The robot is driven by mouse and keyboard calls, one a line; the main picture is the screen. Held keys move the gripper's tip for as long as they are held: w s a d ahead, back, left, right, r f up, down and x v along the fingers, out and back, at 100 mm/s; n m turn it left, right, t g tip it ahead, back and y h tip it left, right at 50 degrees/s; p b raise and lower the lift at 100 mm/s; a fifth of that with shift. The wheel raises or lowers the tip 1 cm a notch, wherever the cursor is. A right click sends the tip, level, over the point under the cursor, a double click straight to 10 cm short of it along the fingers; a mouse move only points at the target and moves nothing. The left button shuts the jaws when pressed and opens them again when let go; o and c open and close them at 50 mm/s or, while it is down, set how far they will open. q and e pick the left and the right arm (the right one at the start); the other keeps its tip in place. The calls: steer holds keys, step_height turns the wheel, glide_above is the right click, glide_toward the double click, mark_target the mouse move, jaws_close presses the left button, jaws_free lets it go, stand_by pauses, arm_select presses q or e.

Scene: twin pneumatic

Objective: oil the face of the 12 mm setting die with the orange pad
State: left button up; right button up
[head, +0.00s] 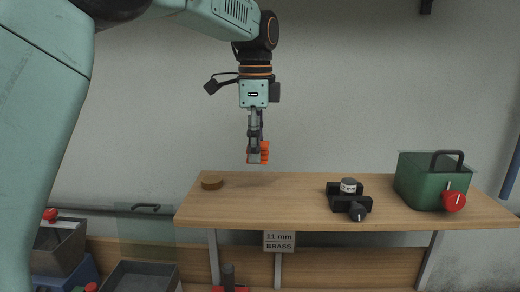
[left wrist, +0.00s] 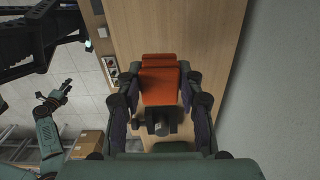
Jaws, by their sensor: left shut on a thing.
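My left gripper (head: 256,158) hangs above the left half of the bench, pointing down, shut on the orange pad (head: 265,152). In the left wrist view the pad (left wrist: 159,84) sits between the two fingers. A black fixture (head: 337,199) with a grey round-topped cylinder (head: 348,185) and a dark knob stands on the bench, right of and below the gripper. It shows partly beyond the pad in the left wrist view (left wrist: 158,125). I cannot read which die is the 12 mm one. My right gripper (left wrist: 54,98) is small at the left of the left wrist view, its fingers unclear.
A sign (head: 279,241) reads "11 mm BRASS". Grey bins (head: 140,275) stand at lower left. The bench middle is clear.

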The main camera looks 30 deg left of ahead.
arm_select(q)
steer(key=a, duration=0.8)
steer(key=a+f, duration=0.1)
steer(key=a, duration=0.3)
steer(key=shift+s+a, duration=0.1)
steer(key=shift+a, duration=0.2)
glide_above(210, 179)
step_height(210, 179, down, 4)
steer(key=shift+a+f, duration=0.1)
steer(key=shift+d+f, duration=0.2)
steer(key=shift+f, duration=0.3)
steer(key=shift+a, duration=0.15)
steer(key=shift+f, duration=0.65)
stand_by(1.2)
